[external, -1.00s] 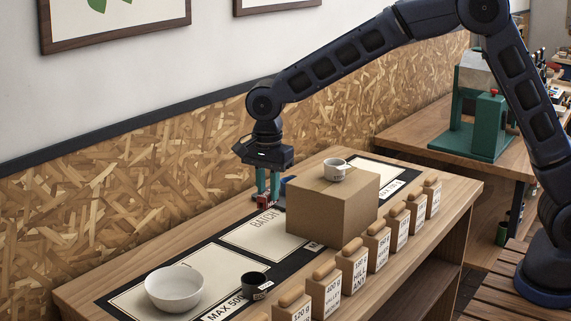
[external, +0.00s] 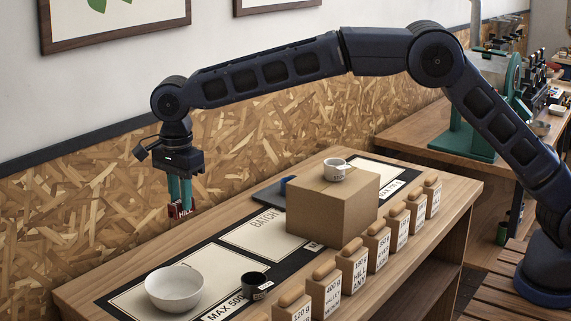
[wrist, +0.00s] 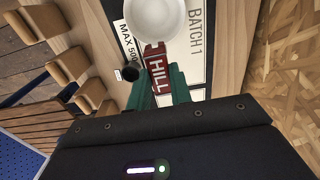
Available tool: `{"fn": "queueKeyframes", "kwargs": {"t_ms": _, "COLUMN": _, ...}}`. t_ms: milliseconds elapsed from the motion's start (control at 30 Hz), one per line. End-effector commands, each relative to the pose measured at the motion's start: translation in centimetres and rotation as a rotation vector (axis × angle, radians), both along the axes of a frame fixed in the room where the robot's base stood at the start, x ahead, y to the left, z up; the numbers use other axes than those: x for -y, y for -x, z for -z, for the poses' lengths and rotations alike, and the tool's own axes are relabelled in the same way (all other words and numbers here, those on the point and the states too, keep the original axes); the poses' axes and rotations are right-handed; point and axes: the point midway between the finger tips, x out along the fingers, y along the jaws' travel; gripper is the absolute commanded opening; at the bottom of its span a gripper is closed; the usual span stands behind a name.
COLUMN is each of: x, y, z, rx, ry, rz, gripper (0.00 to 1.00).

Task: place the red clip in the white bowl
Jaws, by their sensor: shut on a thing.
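My gripper (external: 180,208) is shut on the red clip (external: 178,211), which hangs in the air above the back left part of the table. In the wrist view the red clip (wrist: 157,72) sits between the green fingers and shows the letters "HILL". The white bowl (external: 174,289) stands on the left panel of the black-bordered mat, lower than the clip and in front of it. In the wrist view the white bowl (wrist: 158,18) shows just beyond the clip, partly cut off by the frame's top edge. I see nothing inside the bowl.
A small black cup (external: 254,286) stands right of the bowl. A cardboard box (external: 331,211) with a white mug (external: 336,170) on top stands farther right. Several labelled wooden-topped blocks (external: 353,271) line the front edge.

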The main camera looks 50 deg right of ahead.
Motion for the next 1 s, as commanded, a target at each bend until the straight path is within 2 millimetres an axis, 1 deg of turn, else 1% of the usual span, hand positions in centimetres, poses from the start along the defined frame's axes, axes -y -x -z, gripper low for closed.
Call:
{"fn": "queueKeyframes", "kwargs": {"t_ms": 33, "x": -1.4, "y": 0.0, "z": 0.2, "rx": 0.000, "ry": 0.001, "rz": 0.003, "gripper": 0.00}}
{"fn": "queueKeyframes", "kwargs": {"t_ms": 133, "x": -3.3, "y": 0.1, "z": 0.2, "rx": 0.002, "ry": 0.002, "rz": 0.009, "gripper": 0.00}}
{"fn": "queueKeyframes", "kwargs": {"t_ms": 267, "x": -4.5, "y": 0.2, "z": 0.2, "rx": 0.002, "ry": 0.003, "rz": 0.015, "gripper": 0.00}}
{"fn": "queueKeyframes", "kwargs": {"t_ms": 367, "x": -4.8, "y": 0.2, "z": 1.0, "rx": 0.000, "ry": 0.004, "rz": 0.017, "gripper": 0.00}}
{"fn": "queueKeyframes", "kwargs": {"t_ms": 467, "x": -4.9, "y": 0.2, "z": 2.7, "rx": 0.000, "ry": 0.004, "rz": 0.017, "gripper": 0.00}}
{"fn": "queueKeyframes", "kwargs": {"t_ms": 900, "x": -4.8, "y": 0.3, "z": 12.3, "rx": 0.000, "ry": 0.004, "rz": 0.017, "gripper": 0.00}}
{"fn": "queueKeyframes", "kwargs": {"t_ms": 1000, "x": -4.8, "y": 0.3, "z": 14.0, "rx": 0.000, "ry": 0.004, "rz": 0.017, "gripper": 0.00}}
